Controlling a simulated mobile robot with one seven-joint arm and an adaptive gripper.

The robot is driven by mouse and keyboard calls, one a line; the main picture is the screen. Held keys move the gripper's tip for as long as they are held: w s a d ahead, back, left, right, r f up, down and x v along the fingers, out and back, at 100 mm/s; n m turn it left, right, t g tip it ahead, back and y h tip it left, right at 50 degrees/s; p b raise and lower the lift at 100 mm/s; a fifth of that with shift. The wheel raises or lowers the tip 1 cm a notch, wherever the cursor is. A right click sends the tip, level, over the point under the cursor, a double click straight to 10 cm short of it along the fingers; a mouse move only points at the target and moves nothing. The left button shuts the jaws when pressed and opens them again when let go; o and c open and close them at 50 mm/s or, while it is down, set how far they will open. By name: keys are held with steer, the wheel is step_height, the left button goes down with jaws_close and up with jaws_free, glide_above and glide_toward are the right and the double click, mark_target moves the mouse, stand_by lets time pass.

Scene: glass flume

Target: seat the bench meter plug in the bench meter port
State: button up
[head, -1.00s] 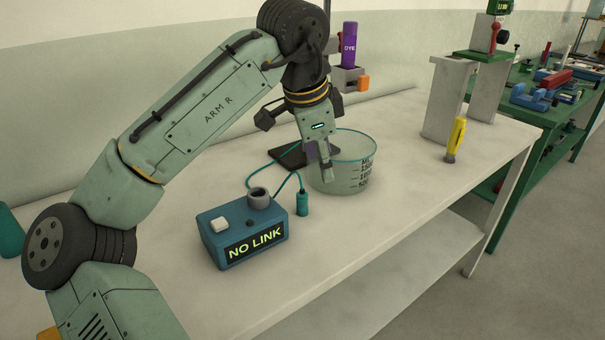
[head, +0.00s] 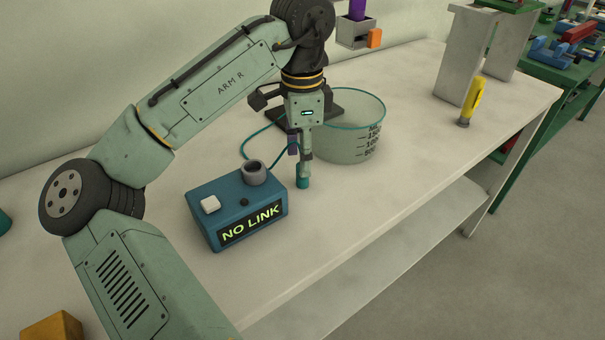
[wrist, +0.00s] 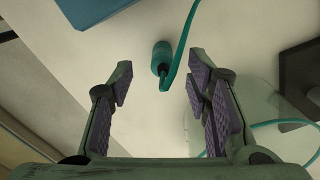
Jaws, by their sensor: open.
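The bench meter plug (head: 302,182) is a small teal cylinder on a teal cable, standing on the bench right of the meter. In the wrist view the plug (wrist: 161,56) shows between and beyond the fingertips, touching neither. My gripper (head: 303,160) points down just above the plug in the head view, partly hiding it. In the wrist view my gripper (wrist: 160,75) is open and empty. The blue bench meter (head: 238,208) reads "NO LINK". A grey round socket (head: 254,172), which looks like the port, sits on its top beside a white button.
A clear measuring bucket (head: 348,130) stands close behind and right of my gripper.

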mark_target(302, 183)
steer(key=shift+w+f, duration=0.15)
steer(key=shift+f, duration=1.6)
jaws_close()
